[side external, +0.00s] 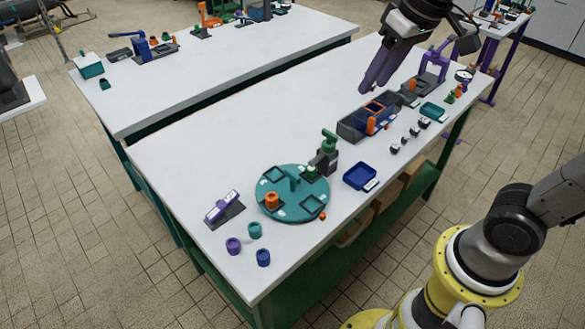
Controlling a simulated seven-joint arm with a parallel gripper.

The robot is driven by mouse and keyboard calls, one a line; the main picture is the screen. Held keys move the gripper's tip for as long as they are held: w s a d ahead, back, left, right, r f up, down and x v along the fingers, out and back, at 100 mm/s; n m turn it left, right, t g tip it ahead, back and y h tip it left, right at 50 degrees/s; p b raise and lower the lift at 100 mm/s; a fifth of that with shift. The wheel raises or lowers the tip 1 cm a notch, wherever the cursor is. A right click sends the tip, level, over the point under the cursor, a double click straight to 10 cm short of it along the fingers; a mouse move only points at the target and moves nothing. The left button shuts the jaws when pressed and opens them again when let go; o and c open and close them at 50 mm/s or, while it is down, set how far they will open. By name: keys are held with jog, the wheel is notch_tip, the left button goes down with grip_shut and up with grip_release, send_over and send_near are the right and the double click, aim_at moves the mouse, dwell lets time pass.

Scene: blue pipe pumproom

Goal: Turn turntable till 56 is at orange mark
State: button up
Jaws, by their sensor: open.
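The turntable is a round teal disc (318,187) on the near part of the white table. It has a raised teal handle (292,179) near its middle, several square dark-edged pockets, and small white labels whose numbers are too small to read. An orange cylinder (272,200) stands on its left front part. A small orange piece (322,216) lies at the disc's front right edge and may be the orange mark. My gripper (372,86) has purple fingers, is open and empty, and hangs above the far part of the table, well away from the turntable.
A green-topped dark device (327,155) stands at the disc's back right edge. A blue tray (360,176) is to the right. A purple-screened stand (223,208) and several small cups (263,257) are left and in front. A dark bin (353,128) stands farther back.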

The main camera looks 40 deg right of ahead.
jog(key=w+a+f+g, duration=0.2)
jog(key=w+a+f, duration=0.25)
jog(key=w, duration=0.45)
jog(key=n+g, duration=0.1)
jog(key=g, duration=0.1)
send_over(292, 173)
notch_tip(292, 173, down, 9)
notch_tip(292, 173, down, 13)
jog(key=shift+s+r, duration=0.1)
jog(key=shift+r, duration=0.1)
grip_shut()
dwell(0.7)
